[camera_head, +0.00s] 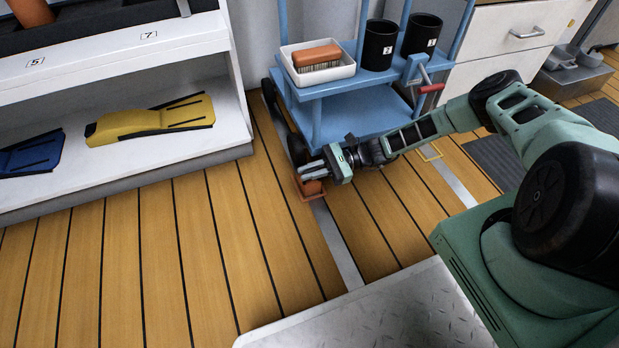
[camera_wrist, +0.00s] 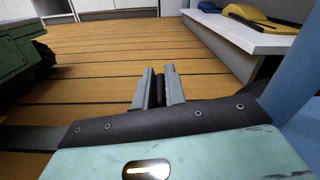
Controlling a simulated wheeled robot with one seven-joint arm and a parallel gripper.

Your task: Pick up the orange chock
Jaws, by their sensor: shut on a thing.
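The orange chock (camera_head: 311,189) is low at the floor by the blue cart's near-left wheel (camera_head: 297,150) in the head view. My gripper (camera_head: 308,171) reaches in from the right and is shut on the chock, covering much of its upper part. In the wrist view my gripper's two grey fingers (camera_wrist: 158,88) stand close together with a dark strip between them. The chock itself cannot be made out there. I cannot tell whether it touches the floor or the wheel.
The blue cart (camera_head: 360,105) stands right behind my gripper, carrying a white tray (camera_head: 345,70) with a brush (camera_head: 316,56) and two black cups (camera_head: 379,45). A white shelf (camera_head: 120,165) at left holds yellow (camera_head: 150,120) and blue (camera_head: 30,157) wedges. Plank floor (camera_head: 180,250) in front is clear.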

